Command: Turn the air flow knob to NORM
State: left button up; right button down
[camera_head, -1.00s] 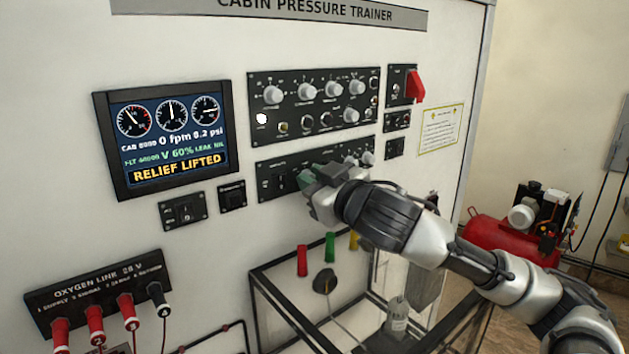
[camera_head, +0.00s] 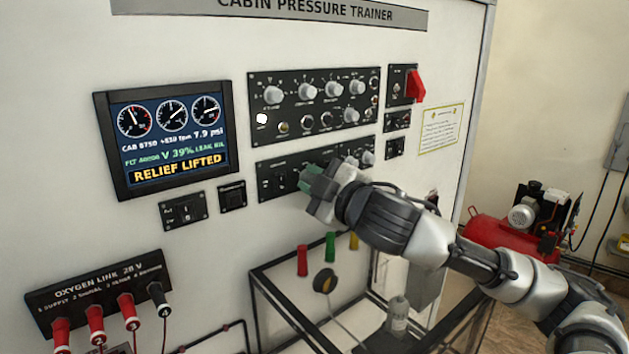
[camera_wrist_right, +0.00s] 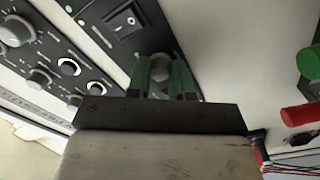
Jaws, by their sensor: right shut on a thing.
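My right gripper (camera_head: 306,178) reaches the lower black panel (camera_head: 268,184) in the head view and covers its middle. In the right wrist view its two green fingers (camera_wrist_right: 162,85) are shut on a pale round knob (camera_wrist_right: 160,68) on that panel. The knob's label and pointer are hidden, so I cannot read its setting. A black rocker switch (camera_wrist_right: 125,20) sits beside the knob. The screen (camera_head: 172,140) reads RELIEF LIFTED, 7.9 psi and V 39%. My left gripper is not in view.
The upper panel (camera_head: 318,128) holds several pale knobs. A red guarded switch (camera_head: 415,87) is at its right. Below stands a glass-sided frame (camera_head: 262,285) with red, green and yellow fittings above it. A red compressor (camera_head: 490,235) is on the floor at right.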

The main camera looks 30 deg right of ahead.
dwell(0.4)
jog(key=c, duration=1)
grip_release()
jog(key=s+b, duration=1)
jog(key=shift+s+d+f, duration=0.15)
jog(key=shift+s+d, duration=0.15)
jog(key=shift+s, duration=0.1)
